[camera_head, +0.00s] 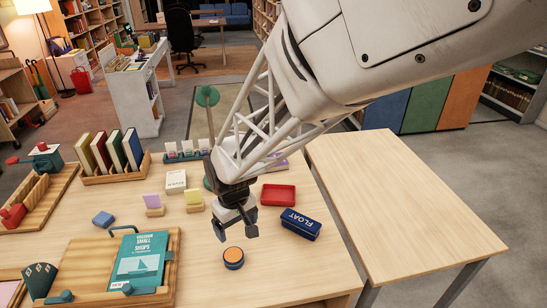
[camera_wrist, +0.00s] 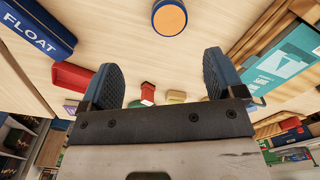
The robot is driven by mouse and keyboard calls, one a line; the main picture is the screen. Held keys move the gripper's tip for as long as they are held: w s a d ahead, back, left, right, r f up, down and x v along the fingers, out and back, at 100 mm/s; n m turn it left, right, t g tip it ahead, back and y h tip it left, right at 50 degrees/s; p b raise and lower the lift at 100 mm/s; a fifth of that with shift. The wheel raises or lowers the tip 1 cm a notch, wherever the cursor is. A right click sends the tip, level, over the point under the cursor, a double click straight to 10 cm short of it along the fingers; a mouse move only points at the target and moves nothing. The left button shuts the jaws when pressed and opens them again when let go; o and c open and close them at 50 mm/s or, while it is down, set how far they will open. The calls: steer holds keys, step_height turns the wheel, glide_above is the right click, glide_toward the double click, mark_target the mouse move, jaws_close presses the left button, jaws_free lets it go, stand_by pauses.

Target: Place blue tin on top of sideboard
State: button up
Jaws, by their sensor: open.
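A dark blue oblong tin lettered FLOAT (camera_head: 301,224) lies on the wooden desk (camera_head: 200,280) near its right edge. It also shows at the top left of the wrist view (camera_wrist: 38,28). My gripper (camera_head: 236,226) is open and empty above the desk, left of this tin and apart from it. Its two spread fingers (camera_wrist: 162,80) show in the wrist view with nothing between them. A bare light wooden top (camera_head: 400,205) stands to the right of the desk; it may be the sideboard.
A round orange-topped, blue-sided tin (camera_head: 233,258) stands just below my gripper in the head view. A red tray (camera_head: 278,195) lies behind the FLOAT tin. A teal book (camera_head: 139,262) rests on a wooden tray at left. Upright books (camera_head: 110,152) stand farther back. The right-hand top is clear.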

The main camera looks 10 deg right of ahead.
steer(key=s+d+r+m+t, duration=0.2)
steer(key=s+d+r+m, duration=0.4)
steer(key=s+d+r, duration=1)
steer(key=shift+s+d+r, duration=0.3)
steer(key=shift+s+d, duration=0.45)
steer(key=shift+d, duration=0.2)
